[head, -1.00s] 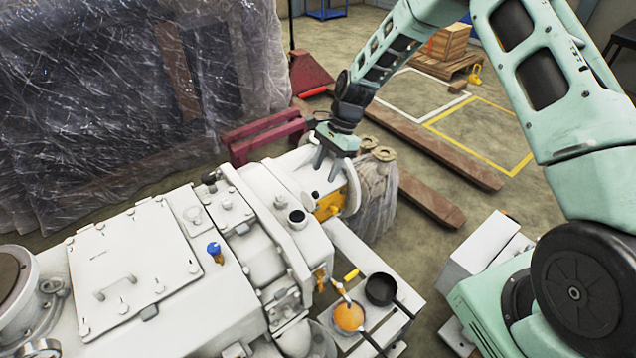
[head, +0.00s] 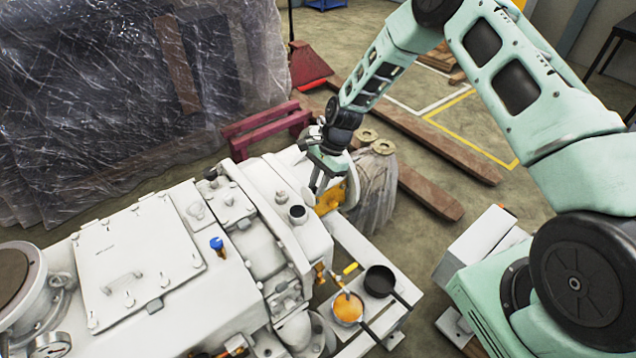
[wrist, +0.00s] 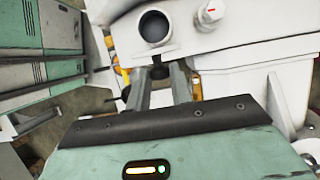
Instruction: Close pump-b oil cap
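A short upright white neck with a dark round top (head: 297,213) stands on the white pump housing (head: 262,250) in the head view. I cannot tell whether the dark top is an opening or a cap. The wrist view shows a dark round opening (wrist: 155,27) in white casing, with a white round fitting with a red mark (wrist: 211,12) to its right. I cannot tell which part is the oil cap. My gripper (head: 317,188) is just above and right of the neck in the picture.
A blue-topped fitting (head: 216,244) and a flat cover with a handle (head: 137,258) are on the machine. An orange-filled pan (head: 347,308) and a dark pan (head: 380,281) sit beside it. A plastic-wrapped load (head: 130,90) stands behind at left.

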